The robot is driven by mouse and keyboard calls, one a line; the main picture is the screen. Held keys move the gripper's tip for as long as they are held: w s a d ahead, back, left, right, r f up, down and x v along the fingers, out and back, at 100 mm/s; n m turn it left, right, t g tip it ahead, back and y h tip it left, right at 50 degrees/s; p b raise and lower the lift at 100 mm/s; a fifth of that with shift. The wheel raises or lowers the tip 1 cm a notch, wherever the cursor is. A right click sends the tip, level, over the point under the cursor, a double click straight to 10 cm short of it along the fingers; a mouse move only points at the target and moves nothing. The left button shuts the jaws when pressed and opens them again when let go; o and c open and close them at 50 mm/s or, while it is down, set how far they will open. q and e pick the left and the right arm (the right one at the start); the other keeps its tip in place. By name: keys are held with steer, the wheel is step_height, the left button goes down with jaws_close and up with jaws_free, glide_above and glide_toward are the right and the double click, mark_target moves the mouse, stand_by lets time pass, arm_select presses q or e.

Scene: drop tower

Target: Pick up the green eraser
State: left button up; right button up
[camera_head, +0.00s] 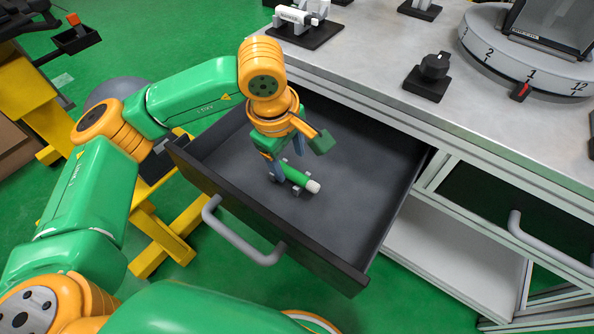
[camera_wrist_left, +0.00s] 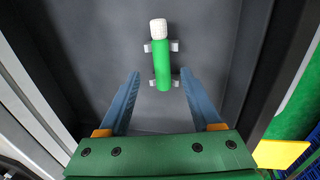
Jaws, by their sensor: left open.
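The green eraser (camera_head: 296,176) is a green cylinder with a white end, lying on the floor of the open dark drawer (camera_head: 345,205). In the left wrist view the eraser (camera_wrist_left: 161,68) lies ahead, lengthwise between two pairs of small grey supports, its white end farthest away. My left gripper (camera_head: 288,161) reaches down into the drawer with its blue-grey fingers apart. In the wrist view the left fingertips (camera_wrist_left: 160,74) stand on either side of the eraser's near part, with gaps on both sides. I cannot tell their height above it. My right gripper is not in view.
The drawer walls surround the left gripper, with a grey handle (camera_head: 240,238) on the front. The workbench top (camera_head: 375,65) above holds a black knob (camera_head: 433,68) and a numbered dial (camera_head: 530,62). The rest of the drawer floor is clear.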

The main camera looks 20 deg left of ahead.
mark_target(292, 173)
arm_select(q)
step_height(292, 173, down, 4)
steer(key=shift+w+d+f, duration=0.1)
steer(key=shift+w+d, duration=0.05)
jaws_close()
